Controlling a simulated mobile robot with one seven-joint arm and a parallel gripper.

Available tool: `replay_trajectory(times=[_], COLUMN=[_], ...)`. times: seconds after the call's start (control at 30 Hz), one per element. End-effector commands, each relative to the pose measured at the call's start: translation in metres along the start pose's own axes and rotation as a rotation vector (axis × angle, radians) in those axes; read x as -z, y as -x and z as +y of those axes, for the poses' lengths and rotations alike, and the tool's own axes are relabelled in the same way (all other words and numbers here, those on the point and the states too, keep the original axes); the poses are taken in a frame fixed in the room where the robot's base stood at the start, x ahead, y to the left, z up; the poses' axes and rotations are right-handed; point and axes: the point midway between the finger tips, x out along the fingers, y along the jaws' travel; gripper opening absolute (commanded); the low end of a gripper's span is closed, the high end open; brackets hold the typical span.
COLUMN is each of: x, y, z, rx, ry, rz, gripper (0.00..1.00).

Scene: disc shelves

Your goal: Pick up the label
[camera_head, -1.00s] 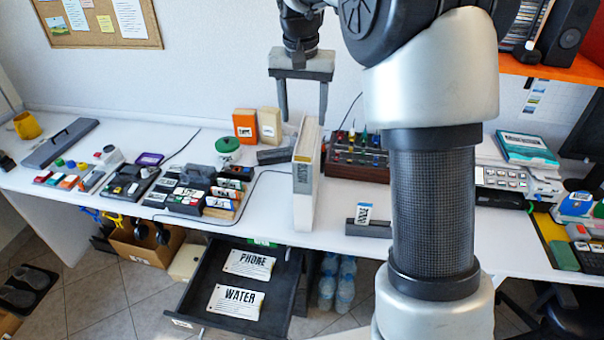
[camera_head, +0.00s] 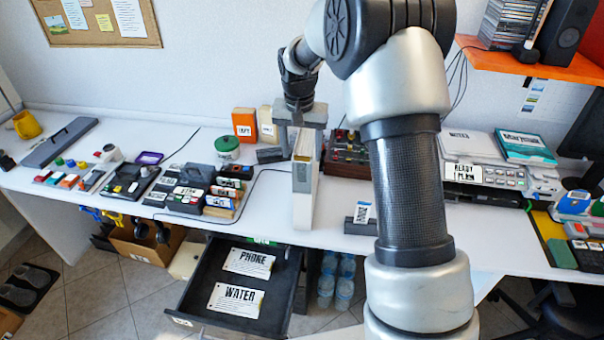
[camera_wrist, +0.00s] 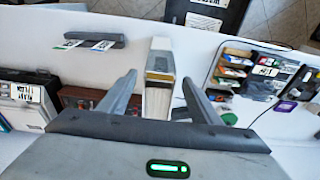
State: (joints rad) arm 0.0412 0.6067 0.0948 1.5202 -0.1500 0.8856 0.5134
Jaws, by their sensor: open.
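Small printed labels stand in a dark slotted holder (camera_head: 352,227) on the white table; one white label (camera_head: 362,212) shows there. The wrist view shows two tags in this holder (camera_wrist: 60,38). Two larger white labels, PHONE (camera_head: 248,263) and WATER (camera_head: 236,300), lie flat in the open dark drawer (camera_head: 190,300). I cannot tell which label the task means. My gripper (camera_head: 300,148) is open, pointing down over an upright white binder-like box (camera_head: 304,195). In the wrist view the box (camera_wrist: 159,65) shows between the fingertips, with nothing visibly gripped.
A dark control box with knobs (camera_head: 352,155) stands behind and right of the white box. A rack of labelled items (camera_head: 195,190) stands left. A printer-like machine (camera_head: 480,165) is at the right. Table around the slotted holder is mostly clear.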

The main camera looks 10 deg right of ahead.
Motion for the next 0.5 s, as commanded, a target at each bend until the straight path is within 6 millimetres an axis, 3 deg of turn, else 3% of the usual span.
replay_trajectory(times=[0.2, 0.5], x=[0.0001, 0.0000], y=[-0.0007, -0.0005], z=[-0.0001, 0.0000], rx=[0.000, 0.000], ry=[0.000, 0.000], rz=[0.001, 0.000], gripper=[0.58, 0.07])
